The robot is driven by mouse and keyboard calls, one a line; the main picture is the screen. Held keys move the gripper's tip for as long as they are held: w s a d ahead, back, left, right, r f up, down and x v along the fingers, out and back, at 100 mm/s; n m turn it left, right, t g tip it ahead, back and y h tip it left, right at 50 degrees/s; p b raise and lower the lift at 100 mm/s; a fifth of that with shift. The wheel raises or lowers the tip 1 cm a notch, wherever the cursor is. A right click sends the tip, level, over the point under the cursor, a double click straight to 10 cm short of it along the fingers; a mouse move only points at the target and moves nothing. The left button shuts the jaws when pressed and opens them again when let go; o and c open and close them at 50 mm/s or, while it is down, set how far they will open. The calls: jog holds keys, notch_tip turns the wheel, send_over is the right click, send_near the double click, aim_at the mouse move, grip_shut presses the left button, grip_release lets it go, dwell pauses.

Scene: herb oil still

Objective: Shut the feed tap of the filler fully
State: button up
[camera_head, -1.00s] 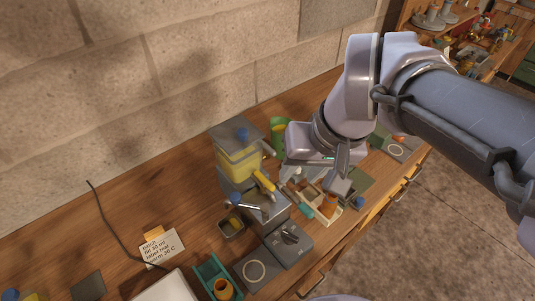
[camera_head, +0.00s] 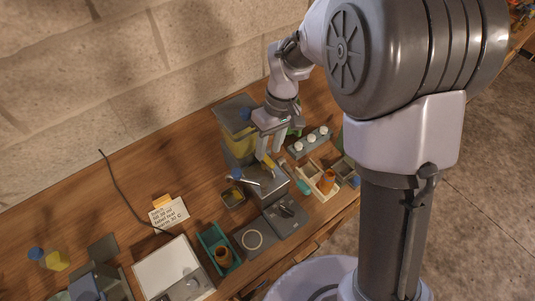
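The filler has a yellow tank (camera_head: 238,138) with a grey lid, set on a grey body. Its feed tap has a yellow lever (camera_head: 268,161) on the front, partly hidden by my gripper. A second lever with a blue knob (camera_head: 237,173) reaches out to the left below it. My gripper (camera_head: 270,151) points down just above the yellow lever with its two fingers apart. I see nothing between the fingers; whether they touch the lever cannot be told.
A rack with white-topped pieces (camera_head: 311,139) and a wooden tray (camera_head: 309,178) stand to the right. A note card (camera_head: 170,212) lies left.

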jog(key=shift+s+a+f, duration=0.1)
jog(key=shift+a+f, duration=0.1)
jog(key=shift+f, duration=0.85)
jog(key=shift+c, duration=0.5)
grip_shut()
